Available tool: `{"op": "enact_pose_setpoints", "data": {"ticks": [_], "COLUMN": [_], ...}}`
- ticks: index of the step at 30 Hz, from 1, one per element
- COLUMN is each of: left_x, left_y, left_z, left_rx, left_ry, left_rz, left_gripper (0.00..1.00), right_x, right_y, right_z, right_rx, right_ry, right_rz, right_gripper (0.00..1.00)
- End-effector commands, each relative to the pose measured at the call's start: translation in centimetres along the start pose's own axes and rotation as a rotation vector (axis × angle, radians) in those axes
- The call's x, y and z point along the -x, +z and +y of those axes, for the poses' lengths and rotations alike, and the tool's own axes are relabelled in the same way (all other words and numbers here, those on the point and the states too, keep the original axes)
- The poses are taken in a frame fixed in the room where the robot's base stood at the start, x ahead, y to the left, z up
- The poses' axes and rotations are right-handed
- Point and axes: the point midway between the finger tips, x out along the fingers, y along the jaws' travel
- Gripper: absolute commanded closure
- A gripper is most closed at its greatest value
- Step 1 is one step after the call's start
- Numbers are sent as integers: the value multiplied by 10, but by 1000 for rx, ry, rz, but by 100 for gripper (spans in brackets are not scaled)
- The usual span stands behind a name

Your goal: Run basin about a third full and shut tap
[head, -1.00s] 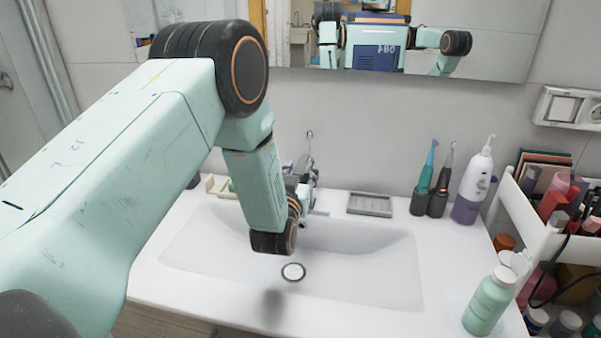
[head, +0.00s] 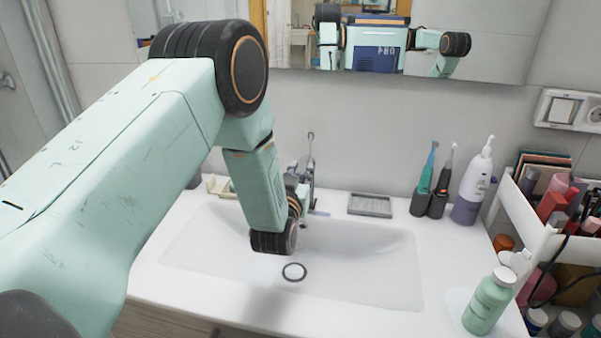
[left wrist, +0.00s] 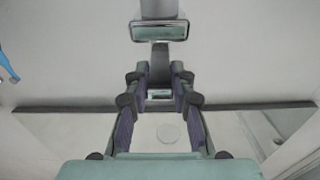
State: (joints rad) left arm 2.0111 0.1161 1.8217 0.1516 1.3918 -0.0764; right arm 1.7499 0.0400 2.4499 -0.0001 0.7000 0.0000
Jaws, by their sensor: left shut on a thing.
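The white basin (head: 372,285) is set in the counter, and its round drain (head: 293,272) shows at the bottom. I can make out no water in it. The chrome tap (head: 310,165) stands at the back of the basin, partly hidden by my left arm. My left gripper (head: 303,194) is at the tap, shut on a part of it that looks like the handle. In the left wrist view the fingers (left wrist: 160,82) reach up to the metal tap (left wrist: 160,58) and sit on both sides of it. The exact contact is unclear. My right gripper shows only in the mirror, unclearly.
A soap dish (head: 370,204), two electric toothbrushes (head: 428,195) and a white-purple bottle (head: 472,185) stand behind the basin. The mirror (head: 480,40) hangs above.

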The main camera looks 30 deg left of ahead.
Motion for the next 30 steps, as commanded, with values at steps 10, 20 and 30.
{"op": "enact_pose_setpoints", "data": {"ticks": [10,20,30], "left_x": [-3,-8,-10], "left_y": [-17,-30,-33], "left_z": [-1,-1,-1], "left_rx": [0,0,0], "left_ry": [-2,-3,-1], "left_rz": [-131,-288,-372], "left_gripper": [100,100,100], "right_x": [35,68,81], "right_y": [0,0,0], "right_z": [0,0,-1], "right_rx": [0,0,0], "right_ry": [0,0,0], "right_rz": [0,0,0], "right_gripper": [74,74,74]}}
